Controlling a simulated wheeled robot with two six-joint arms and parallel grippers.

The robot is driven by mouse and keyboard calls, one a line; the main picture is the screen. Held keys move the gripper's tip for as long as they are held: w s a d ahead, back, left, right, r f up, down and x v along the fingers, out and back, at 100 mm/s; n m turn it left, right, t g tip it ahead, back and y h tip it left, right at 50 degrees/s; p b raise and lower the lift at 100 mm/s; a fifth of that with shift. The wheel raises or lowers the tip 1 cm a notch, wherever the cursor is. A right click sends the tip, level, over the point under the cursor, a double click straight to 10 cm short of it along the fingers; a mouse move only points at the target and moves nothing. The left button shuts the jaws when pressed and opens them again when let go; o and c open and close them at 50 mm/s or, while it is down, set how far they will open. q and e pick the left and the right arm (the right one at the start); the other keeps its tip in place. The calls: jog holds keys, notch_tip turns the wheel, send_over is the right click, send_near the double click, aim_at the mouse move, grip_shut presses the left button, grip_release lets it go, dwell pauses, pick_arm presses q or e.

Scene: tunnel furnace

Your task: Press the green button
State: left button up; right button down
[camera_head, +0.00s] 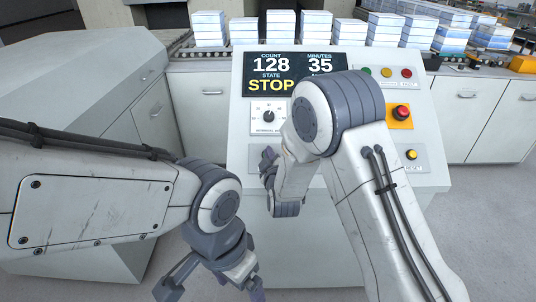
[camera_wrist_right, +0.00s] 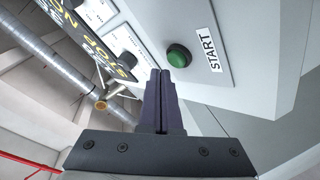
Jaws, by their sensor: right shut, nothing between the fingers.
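The green button (camera_wrist_right: 178,55) is round, in a dark ring on the panel face, beside a START label (camera_wrist_right: 208,48) in the right wrist view. In the head view my right arm and gripper hide it. My right gripper (camera_wrist_right: 161,75) is shut and empty. Its tips appear just below the button in the wrist view; I cannot tell whether they touch the panel. In the head view the right gripper (camera_head: 268,160) is in front of the panel's lower left part. My left gripper (camera_head: 213,291) is open and empty, low in front of the console.
The control panel (camera_head: 238,130) has a display (camera_head: 290,75) reading STOP, a dial (camera_head: 268,116), a red button (camera_head: 401,112) and a yellow button (camera_head: 411,155). Small lamps (camera_head: 386,72) sit at its upper right. Stacked blue-white blocks (camera_head: 280,25) stand behind. Cabinets flank it.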

jog(key=shift+w+f+b, duration=0.25)
jog(key=shift+f+b, duration=0.05)
jog(key=shift+b, duration=0.1)
jog(key=shift+w+f+b, duration=0.3)
jog(key=shift+f+b, duration=0.15)
jog(key=shift+f, duration=0.05)
dwell(0.8)
jog(key=shift+r, duration=0.1)
jog(key=shift+s+r+p, duration=0.45)
jog(key=shift+s+r, duration=0.1)
jog(key=shift+r, duration=0.15)
jog(key=s+r+p, duration=0.1)
jog(key=r, duration=0.1)
jog(key=s+r+p, duration=0.1)
jog(key=s+r, duration=0.1)
jog(key=shift+p, duration=0.35)
